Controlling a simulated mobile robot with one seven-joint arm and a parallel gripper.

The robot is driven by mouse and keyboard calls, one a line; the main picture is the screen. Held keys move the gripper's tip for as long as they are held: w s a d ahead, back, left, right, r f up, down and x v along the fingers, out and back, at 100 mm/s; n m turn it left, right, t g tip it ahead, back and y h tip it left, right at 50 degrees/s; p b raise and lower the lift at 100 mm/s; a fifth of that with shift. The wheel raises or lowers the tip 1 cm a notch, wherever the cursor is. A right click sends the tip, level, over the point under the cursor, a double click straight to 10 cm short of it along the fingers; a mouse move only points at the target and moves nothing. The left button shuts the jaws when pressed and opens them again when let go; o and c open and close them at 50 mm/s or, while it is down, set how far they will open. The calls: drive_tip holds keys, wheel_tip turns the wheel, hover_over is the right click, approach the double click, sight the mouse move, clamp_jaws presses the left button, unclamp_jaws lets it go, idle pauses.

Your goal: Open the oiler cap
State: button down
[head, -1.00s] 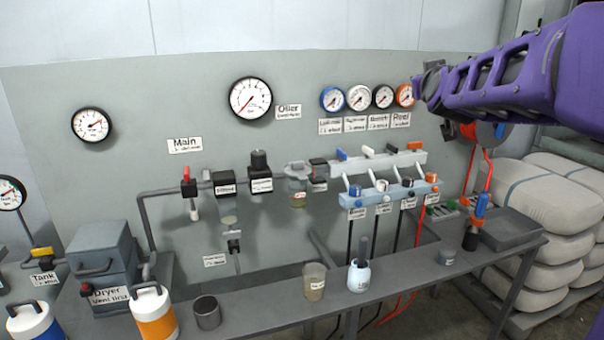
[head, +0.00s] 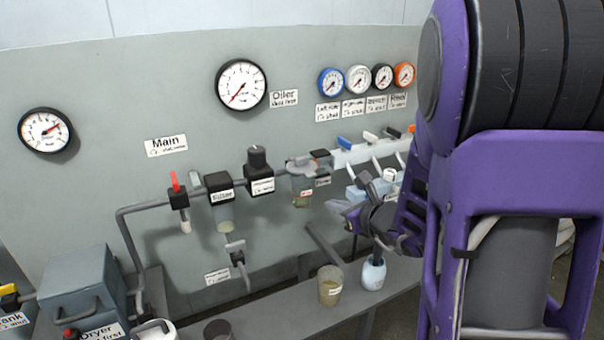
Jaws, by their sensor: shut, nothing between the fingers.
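The oiler (head: 302,188) is a clear bowl with a little yellowish liquid at its bottom, set in the pipe line on the grey panel. Its grey cap (head: 299,163) lies flat on top of the bowl and looks closed. My gripper (head: 343,211) is to the right of the oiler and lower than its cap, apart from it. Its fingers point left, small and partly blurred into the background, and they look shut and empty. My purple arm fills the right side and hides part of the valve manifold.
The filter (head: 222,200) and a regulator (head: 260,175) stand left of the oiler. Blue and white valve levers (head: 343,143) are just right of it. Below, a beaker (head: 330,285) and a light-blue bottle (head: 373,273) stand on the bench (head: 275,318).

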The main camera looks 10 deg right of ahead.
sight(303, 163)
drive_tip(key=shift+m+t, duration=0.4)
drive_tip(key=shift+m, duration=0.4)
drive_tip(key=x, duration=0.9)
drive_tip(key=shift+w+d+f, duration=0.1)
drive_tip(key=shift+w+d, duration=0.15)
drive_tip(key=r, duration=0.1)
drive_tip(key=r+p, duration=0.1)
drive_tip(key=r, duration=0.1)
drive_tip(key=shift+w+a, duration=0.1)
drive_tip(key=shift+w, duration=0.2)
drive_tip(key=shift+r, duration=0.45)
drive_tip(key=shift+r, duration=0.15)
